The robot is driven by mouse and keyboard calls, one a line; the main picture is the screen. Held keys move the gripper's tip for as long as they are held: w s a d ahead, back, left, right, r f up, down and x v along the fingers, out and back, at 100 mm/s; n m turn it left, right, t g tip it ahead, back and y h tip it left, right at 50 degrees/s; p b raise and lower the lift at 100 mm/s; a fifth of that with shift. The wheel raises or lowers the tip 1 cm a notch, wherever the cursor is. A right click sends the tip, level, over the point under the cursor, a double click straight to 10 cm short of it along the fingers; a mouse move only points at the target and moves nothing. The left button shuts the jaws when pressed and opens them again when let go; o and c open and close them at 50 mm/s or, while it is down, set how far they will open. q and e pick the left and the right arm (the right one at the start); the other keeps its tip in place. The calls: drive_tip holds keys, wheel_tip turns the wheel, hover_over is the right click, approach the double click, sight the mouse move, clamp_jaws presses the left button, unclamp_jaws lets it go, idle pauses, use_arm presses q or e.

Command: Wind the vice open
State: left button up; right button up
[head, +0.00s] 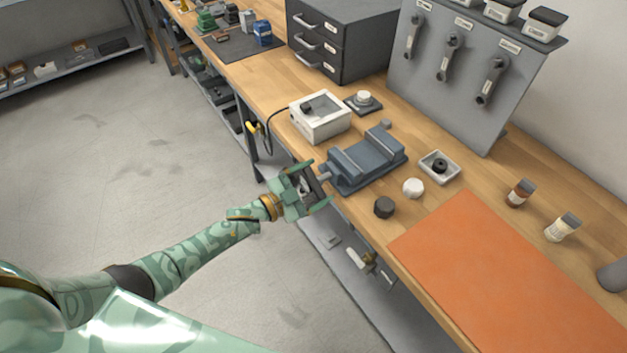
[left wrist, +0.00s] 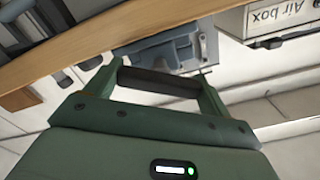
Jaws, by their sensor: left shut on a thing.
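The blue-grey vice (head: 368,162) sits on the wooden bench near its front edge, with its jaws facing up and its screw end toward the floor side. My left gripper (head: 316,184) is at that screw end, in front of the bench edge. It is shut on the vice's dark handle (left wrist: 160,82), which lies crosswise between the two green fingers in the left wrist view. The vice body (left wrist: 168,52) shows beyond the handle there, upside down. The gap between the vice jaws is hard to judge. My right gripper is in neither view.
A white box (head: 320,117) stands left of the vice. A black knob (head: 384,207), a white knob (head: 413,187) and a small tray (head: 439,167) lie to its right, before an orange mat (head: 500,270). A grey panel (head: 470,75) stands behind.

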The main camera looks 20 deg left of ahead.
use_arm(q)
drive_tip(key=n, duration=0.3)
drive_tip(key=shift+n+p, duration=0.3)
drive_tip(key=shift+p, duration=0.05)
drive_tip(key=shift+f+n, duration=0.1)
drive_tip(key=shift+n, duration=1.3)
drive_tip(key=o, duration=0.9)
drive_tip(key=shift+s+a+p, duration=0.1)
drive_tip(key=shift+p, duration=0.2)
drive_tip(key=shift+s+a, duration=0.2)
drive_tip(key=shift+s, duration=0.1)
drive_tip(key=p+v, duration=0.1)
drive_tip(key=v, duration=1.4)
drive_tip(key=shift+s+a, duration=0.15)
